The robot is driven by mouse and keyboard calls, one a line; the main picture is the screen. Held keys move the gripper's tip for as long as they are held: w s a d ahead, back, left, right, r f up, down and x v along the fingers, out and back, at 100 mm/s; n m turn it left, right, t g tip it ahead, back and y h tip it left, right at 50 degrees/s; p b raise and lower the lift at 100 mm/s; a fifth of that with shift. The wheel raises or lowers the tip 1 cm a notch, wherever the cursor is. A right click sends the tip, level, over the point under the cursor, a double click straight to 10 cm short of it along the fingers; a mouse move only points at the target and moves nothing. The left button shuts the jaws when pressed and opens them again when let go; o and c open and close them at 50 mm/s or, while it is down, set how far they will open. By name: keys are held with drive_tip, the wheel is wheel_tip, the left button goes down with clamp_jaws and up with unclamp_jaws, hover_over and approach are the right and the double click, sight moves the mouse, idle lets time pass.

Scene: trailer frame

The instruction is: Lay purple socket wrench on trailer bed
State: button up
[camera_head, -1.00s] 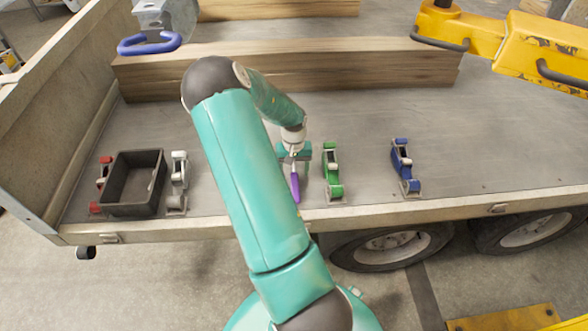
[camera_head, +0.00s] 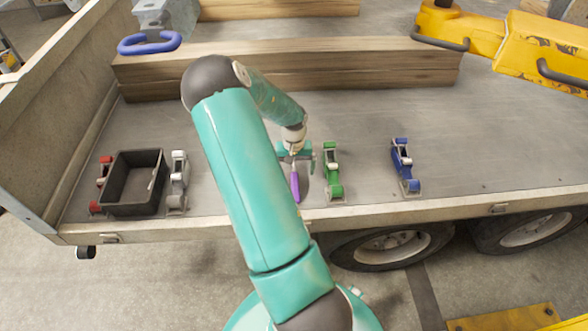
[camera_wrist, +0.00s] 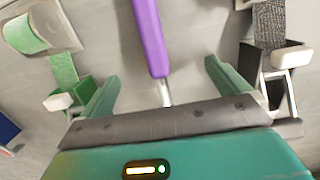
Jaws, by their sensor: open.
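The purple socket wrench (camera_wrist: 150,38) lies between my gripper's spread fingers in the wrist view, its purple handle pointing away and its metal shaft running back under the palm. Clear gaps show on both sides of it. In the head view its purple handle (camera_head: 295,186) shows just below my gripper (camera_head: 296,156), over the grey trailer bed (camera_head: 240,165) near the front edge. My gripper (camera_wrist: 161,70) is open and low over the bed. The wrench's socket end is hidden by the palm.
A green ratchet strap (camera_head: 333,172) sits close to the right of my gripper, a blue one (camera_head: 404,166) farther right. A black bin (camera_head: 133,183) stands at left between a red and a grey strap (camera_head: 178,180). Wooden beams (camera_head: 380,68) lie behind. Bare bed lies between green and blue.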

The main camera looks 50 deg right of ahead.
wheel_tip(320, 180, up, 14)
drive_tip(key=w+d, duration=0.1)
drive_tip(key=shift+f, duration=0.25)
drive_tip(key=shift+d, duration=0.1)
